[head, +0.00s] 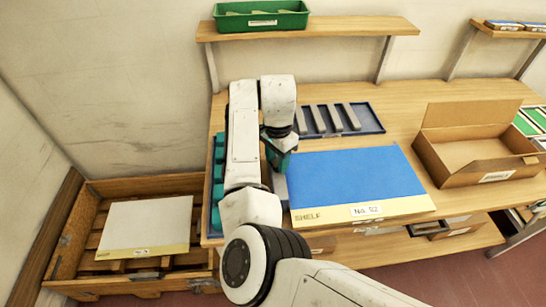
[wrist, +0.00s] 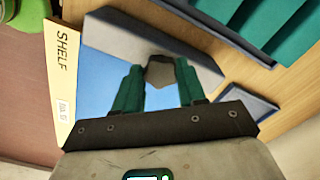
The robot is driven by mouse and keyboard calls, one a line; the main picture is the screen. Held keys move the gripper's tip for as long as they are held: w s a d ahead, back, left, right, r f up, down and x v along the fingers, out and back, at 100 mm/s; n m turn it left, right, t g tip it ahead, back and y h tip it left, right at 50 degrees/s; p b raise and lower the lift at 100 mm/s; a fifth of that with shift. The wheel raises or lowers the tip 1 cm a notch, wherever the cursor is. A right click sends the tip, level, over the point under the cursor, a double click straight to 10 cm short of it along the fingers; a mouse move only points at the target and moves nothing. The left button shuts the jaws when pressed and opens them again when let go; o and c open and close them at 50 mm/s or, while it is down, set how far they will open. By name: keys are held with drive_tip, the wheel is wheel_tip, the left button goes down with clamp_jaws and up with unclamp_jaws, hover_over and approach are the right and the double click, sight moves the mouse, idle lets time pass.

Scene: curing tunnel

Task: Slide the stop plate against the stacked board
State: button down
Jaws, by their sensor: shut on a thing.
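The stacked board is a wide blue board (head: 355,178) with a yellow front edge marked SHELF, lying on the bench. Its blue face (wrist: 97,78) and yellow edge (wrist: 60,75) also show in the wrist view. The stop plate (head: 281,188) is a grey piece at the board's left edge, partly hidden by my arm; I cannot tell whether it touches the board. My gripper (head: 279,152) is over the board's back left corner. In the wrist view my gripper (wrist: 160,75) has its teal fingers on either side of a dark grey block, seemingly part of the stop plate.
A blue tray with grey bars (head: 340,120) lies behind the board. An open cardboard box (head: 470,150) stands to the right. A teal holder (head: 216,190) is left of my arm. A wooden crate (head: 70,235) with a pale board (head: 148,225) sits at lower left.

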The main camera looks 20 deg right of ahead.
drive_tip(key=c, duration=0.6)
unclamp_jaws()
drive_tip(key=shift+c, duration=0.2)
drive_tip(key=shift+r, duration=0.15)
wheel_tip(320, 180, up, 11)
drive_tip(key=b, duration=0.2)
drive_tip(key=shift+f, duration=0.2)
drive_tip(key=shift+f, duration=0.1)
